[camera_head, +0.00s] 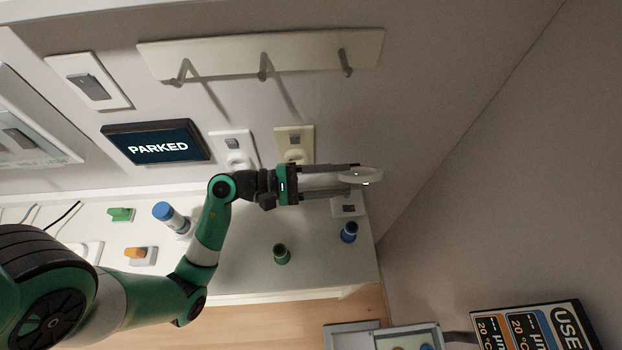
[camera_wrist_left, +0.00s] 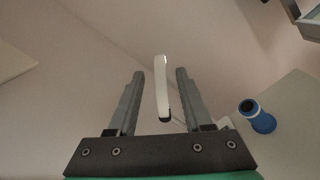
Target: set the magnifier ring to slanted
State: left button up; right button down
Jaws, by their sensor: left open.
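The magnifier ring (camera_head: 372,176) is a pale round ring at the end of my left gripper in the head view. In the left wrist view, the ring (camera_wrist_left: 161,85) shows nearly edge-on as a narrow white upright strip with a dark lower end. My left gripper (camera_head: 354,179) comes in from the left and reaches to the ring. In the left wrist view, its two grey fingers (camera_wrist_left: 160,74) stand apart on either side of the ring, with a gap on both sides. The ring's mount is not clear to see. My right gripper is not in view.
A white plate with a dark switch (camera_head: 348,207) lies just below the ring. A hook rail (camera_head: 215,53) and a "PARKED" display (camera_head: 157,143) are on the wall. The wall at right is bare.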

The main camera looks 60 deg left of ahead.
pick_arm(q)
jog(key=v, duration=0.6)
dwell(0.3)
